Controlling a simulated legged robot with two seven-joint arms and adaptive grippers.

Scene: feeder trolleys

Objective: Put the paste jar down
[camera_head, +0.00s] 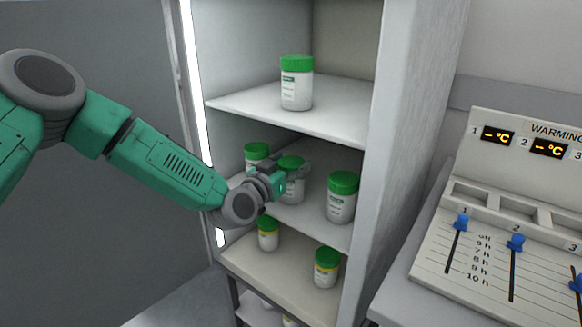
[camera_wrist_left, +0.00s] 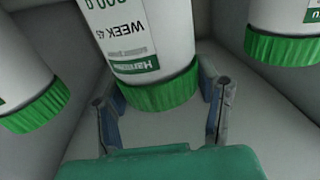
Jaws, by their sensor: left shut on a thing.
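A white paste jar with a green lid (camera_head: 292,165) stands on the middle shelf of the cabinet, between two other jars. My left gripper (camera_head: 287,181) reaches in from the left and is shut on this jar. In the left wrist view the jar (camera_wrist_left: 150,45) appears upside down, with its lid between the two fingers of my gripper (camera_wrist_left: 163,100). Its label reads "WEEK" and a number. I cannot tell whether its base touches the shelf. My right gripper is not in view.
On the middle shelf (camera_head: 290,215), a green-lidded jar stands behind left (camera_head: 256,155) and another at right (camera_head: 341,197). One jar (camera_head: 297,83) is on the top shelf. Jars with yellow bands (camera_head: 327,268) stand below. A warming unit (camera_head: 510,220) with blue sliders is at right.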

